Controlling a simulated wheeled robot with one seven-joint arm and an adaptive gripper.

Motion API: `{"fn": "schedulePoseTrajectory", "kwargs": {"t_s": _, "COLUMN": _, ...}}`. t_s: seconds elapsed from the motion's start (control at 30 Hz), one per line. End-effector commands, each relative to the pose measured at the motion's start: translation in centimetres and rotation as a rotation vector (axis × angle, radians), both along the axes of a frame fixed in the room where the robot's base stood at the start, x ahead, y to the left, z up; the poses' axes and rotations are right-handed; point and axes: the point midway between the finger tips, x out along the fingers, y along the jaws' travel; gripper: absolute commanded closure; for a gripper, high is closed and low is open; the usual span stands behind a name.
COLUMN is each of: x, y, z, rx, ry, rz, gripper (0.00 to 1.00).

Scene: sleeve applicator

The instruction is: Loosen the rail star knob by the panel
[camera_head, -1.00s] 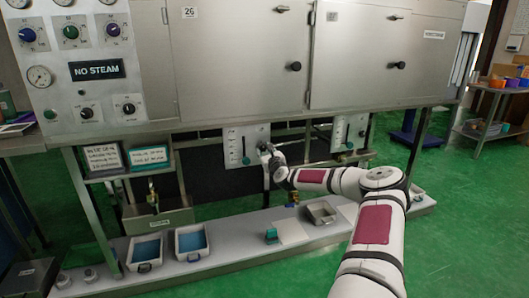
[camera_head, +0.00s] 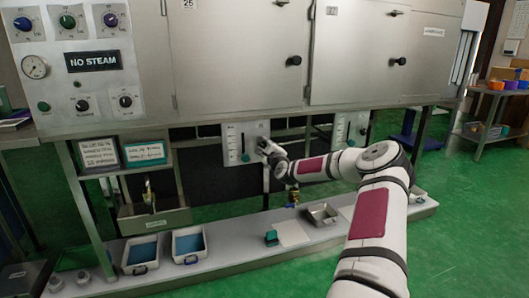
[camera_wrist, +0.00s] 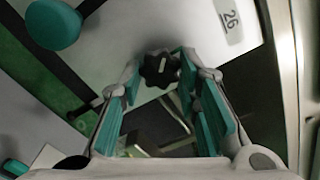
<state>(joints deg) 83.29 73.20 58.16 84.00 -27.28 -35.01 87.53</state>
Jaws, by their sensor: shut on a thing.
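The black star knob (camera_wrist: 160,68) with a pale mark on its face is in the upper middle of the wrist view. My gripper (camera_wrist: 160,74) has its teal-padded fingers on both sides of the knob, shut on it. The pale panel (camera_head: 236,155) stands just left of my gripper (camera_head: 264,143) in the head view; there the gripper hides the star knob. A round teal knob (camera_wrist: 53,24) on the panel lies at the upper left of the wrist view, apart from my fingers. It also shows in the head view (camera_head: 245,158).
A white "26" label (camera_wrist: 231,20) is near the knob. A second panel (camera_head: 358,128) is to the right. The steel cabinet (camera_head: 240,70) is above. A low shelf (camera_head: 215,261) with trays (camera_head: 190,243) runs below. Green floor is open at the right.

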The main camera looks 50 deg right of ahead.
Motion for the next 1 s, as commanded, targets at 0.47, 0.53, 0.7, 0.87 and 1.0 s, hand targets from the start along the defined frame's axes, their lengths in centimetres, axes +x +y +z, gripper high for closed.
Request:
{"fn": "schedulePoseTrajectory", "kwargs": {"t_s": 0.47, "x": 0.05, "y": 0.04, "z": 0.06, "rx": -0.389, "ry": 0.238, "rz": 0.002, "gripper": 0.98}}
{"fn": "schedulePoseTrajectory", "kwargs": {"t_s": 0.53, "x": 0.0, "y": 0.01, "z": 0.03, "rx": -0.445, "ry": 0.274, "rz": 0.002, "gripper": 0.98}}
{"fn": "schedulePoseTrajectory", "kwargs": {"t_s": 0.7, "x": 0.01, "y": 0.01, "z": 0.13, "rx": -0.584, "ry": 0.358, "rz": 0.001, "gripper": 0.98}}
{"fn": "schedulePoseTrajectory", "kwargs": {"t_s": 0.87, "x": 0.02, "y": 0.03, "z": 0.2, "rx": -0.713, "ry": 0.438, "rz": 0.001, "gripper": 0.98}}
{"fn": "schedulePoseTrajectory", "kwargs": {"t_s": 1.0, "x": 0.03, "y": 0.05, "z": 0.21, "rx": -0.826, "ry": 0.507, "rz": 0.001, "gripper": 0.98}}
